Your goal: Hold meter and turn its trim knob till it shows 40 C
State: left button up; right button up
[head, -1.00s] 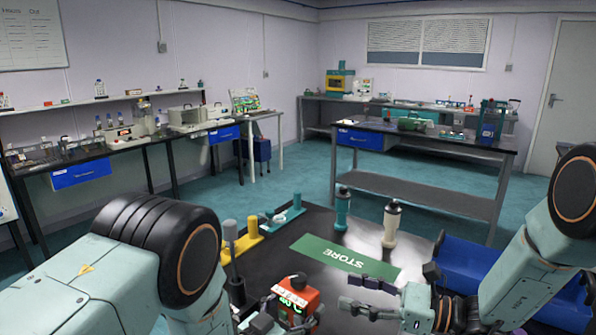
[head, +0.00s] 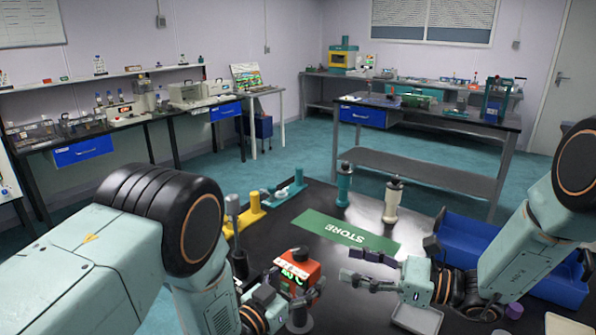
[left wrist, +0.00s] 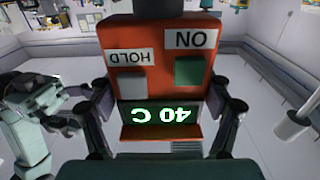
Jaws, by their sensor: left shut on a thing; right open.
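The orange-red meter (head: 312,270) is held up off the table at the bottom centre of the head view. In the left wrist view, the meter (left wrist: 160,75) fills the middle, with HOLD and ON labels and a grey and a green button. Its lit display (left wrist: 160,113) reads 40 C, upside down in that view. My left gripper (head: 280,288) is shut on the meter, with a finger on each side. My right gripper (head: 358,267) is open and empty, just right of the meter and apart from it.
The dark table carries a green STORE mat (head: 345,232), a teal bottle (head: 344,185) and a cream bottle (head: 392,200). Yellow (head: 246,215) and teal holders stand behind the meter. A blue bin (head: 480,246) is behind my right arm. A grey tray (head: 416,318) lies at the front.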

dwell(0.9)
pick_arm(q)
jog(key=o, duration=1.3)
jog(key=v, duration=1.2)
jog(key=shift+w, duration=0.1)
